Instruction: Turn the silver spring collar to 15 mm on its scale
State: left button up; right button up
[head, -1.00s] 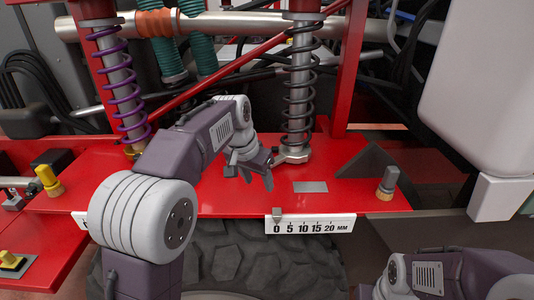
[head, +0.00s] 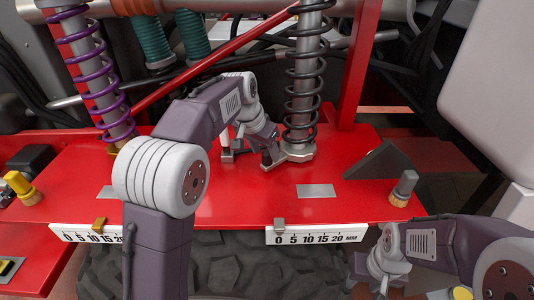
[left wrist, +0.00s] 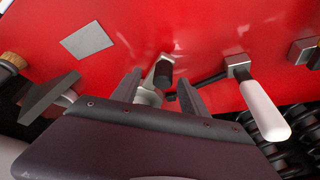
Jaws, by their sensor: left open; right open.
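The silver spring collar (head: 299,152) sits at the foot of the black coil spring (head: 304,95) on the red deck. Its scale (head: 312,236) is on the deck's front edge, with a silver pointer (head: 279,223) at 0 mm. My left gripper (head: 252,157) is open just left of the collar, low over the deck. In the left wrist view, a silver stub with a dark end (left wrist: 163,70) shows between its open fingers (left wrist: 158,95); contact cannot be told. My right gripper (head: 369,277) is open at the lower right, away from the collar.
A purple spring (head: 97,75) stands at the left; its scale (head: 72,234) has a gold pointer (head: 99,224). A white handle (left wrist: 264,108) lies beside my left gripper. A grey plate (head: 317,191), a dark wedge (head: 374,167) and a brush (head: 404,187) are to the right.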

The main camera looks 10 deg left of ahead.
aim_at(266, 154)
pick_arm(q)
jog(key=w+f, duration=0.1)
jog(key=f, duration=0.1)
jog(key=w+f, duration=0.1)
jog(key=w, duration=0.1)
jog(key=shift+w+f+p, duration=0.2)
jog(key=shift+f+p, duration=0.1)
jog(key=shift+f, duration=0.1)
jog(key=shift+s+d+r, duration=0.2)
jog(key=shift+s+r, duration=0.1)
jog(key=shift+s, duration=0.45)
jog(key=shift+c, duration=0.3)
jog(key=shift+s, duration=0.1)
jog(key=c, duration=0.5)
jog(key=shift+a, duration=0.1)
jog(key=c, duration=0.5)
jog(key=shift+a, duration=0.1)
grip_shut()
pick_arm(e)
jog(key=shift+w+a+r, duration=0.15)
jog(key=shift+w+r, duration=0.25)
pick_arm(q)
jog(key=shift+f, duration=0.1)
